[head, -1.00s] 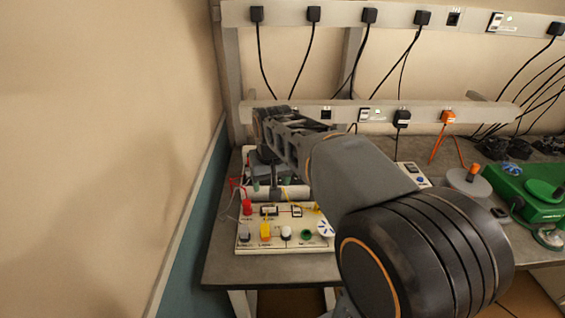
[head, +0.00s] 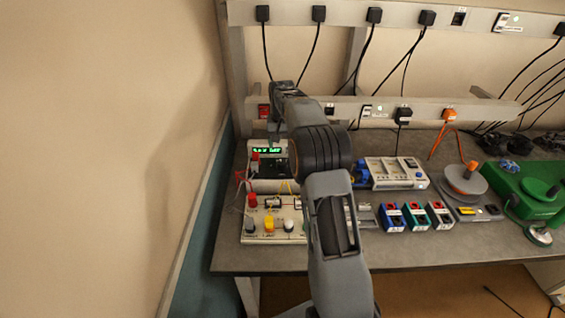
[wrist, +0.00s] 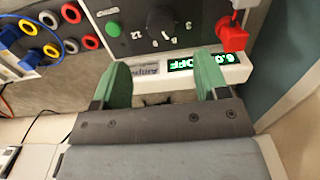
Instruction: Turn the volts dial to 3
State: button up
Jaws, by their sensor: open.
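The volts dial (wrist: 162,22) is a dark round knob on the grey front of a power supply. In the wrist view it is upside down at the top, with printed numbers around it, among them 12 and 3. The supply's green-lit display (wrist: 208,62) seems to read 6.0 OFF. My gripper (wrist: 162,60) is open and empty, its two green fingers apart and short of the dial, not touching it.
A board with coloured sockets (head: 262,238) and wires stands in front of the supply. The wall is close on the left.

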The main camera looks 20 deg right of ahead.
aim_at(282, 162)
notch_tip(282, 162, down, 9)
jog(key=shift+f+p, duration=0.2)
jog(key=shift+p, duration=0.4)
jog(key=shift+d, duration=0.1)
jog(key=c, duration=0.9)
jog(key=shift+c, duration=0.2)
jog(key=shift+n, duration=0.3)
jog(key=n+b, duration=0.1)
jog(key=n, duration=0.2)
jog(key=shift+n, duration=2.6)
jog(key=shift+b, duration=0.3)
